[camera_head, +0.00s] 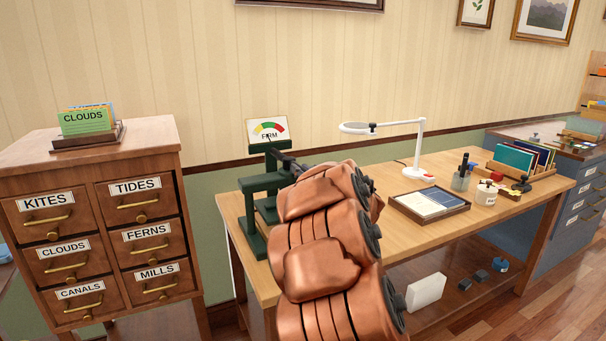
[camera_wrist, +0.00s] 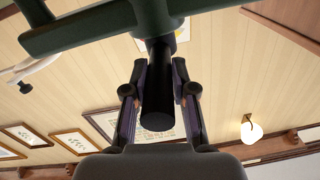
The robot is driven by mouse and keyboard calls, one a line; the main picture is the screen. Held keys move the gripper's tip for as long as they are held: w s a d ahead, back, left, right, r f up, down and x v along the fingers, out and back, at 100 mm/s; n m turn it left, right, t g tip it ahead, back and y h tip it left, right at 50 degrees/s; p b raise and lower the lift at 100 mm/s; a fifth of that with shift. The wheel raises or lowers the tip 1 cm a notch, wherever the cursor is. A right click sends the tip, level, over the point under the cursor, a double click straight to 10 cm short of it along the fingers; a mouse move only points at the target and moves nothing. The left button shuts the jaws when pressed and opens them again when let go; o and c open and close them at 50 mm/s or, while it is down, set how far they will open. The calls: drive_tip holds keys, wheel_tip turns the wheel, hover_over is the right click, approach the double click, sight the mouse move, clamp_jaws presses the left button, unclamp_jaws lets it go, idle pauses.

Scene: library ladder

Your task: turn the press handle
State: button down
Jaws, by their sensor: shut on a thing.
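The green press (camera_head: 250,186) stands at the left end of the wooden desk. Its dial card (camera_head: 268,129) has a red, yellow and green arc and reads "FIRM"; the needle is too small to read surely. In the wrist view, green press bars (camera_wrist: 95,27) cross the top. The black cylindrical press handle (camera_wrist: 158,115) points toward the camera between the two fingers of my gripper (camera_wrist: 160,72), which is shut on it. In the head view my copper arm covers much of the press and most of the gripper.
A white magnifier lamp (camera_head: 420,150), a framed tray (camera_head: 430,217) and a white pot (camera_head: 486,193) stand on the desk (camera_head: 400,252) to the right. A drawer cabinet (camera_head: 92,160) stands at the left. The wall is close behind the press.

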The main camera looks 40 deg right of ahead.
drive_tip(key=shift+w+a+r+m+g+h+b, duration=0.1)
drive_tip(key=shift+a+m+g+h+b, duration=0.2)
drive_tip(key=shift+h+b, duration=0.3)
drive_tip(key=shift+w+a+f+m+g+h+b, duration=0.2)
drive_tip(key=shift+m+h+b, duration=0.25)
drive_tip(key=shift+b, duration=0.3)
drive_tip(key=shift+a+r+m+g+h+b, duration=0.2)
drive_tip(key=shift+a+m+h+b, duration=0.15)
drive_tip(key=shift+h+b, duration=0.25)
drive_tip(key=c, duration=0.9)
unclamp_jaws()
drive_tip(key=shift+c, duration=0.2)
drive_tip(key=v, duration=1.2)
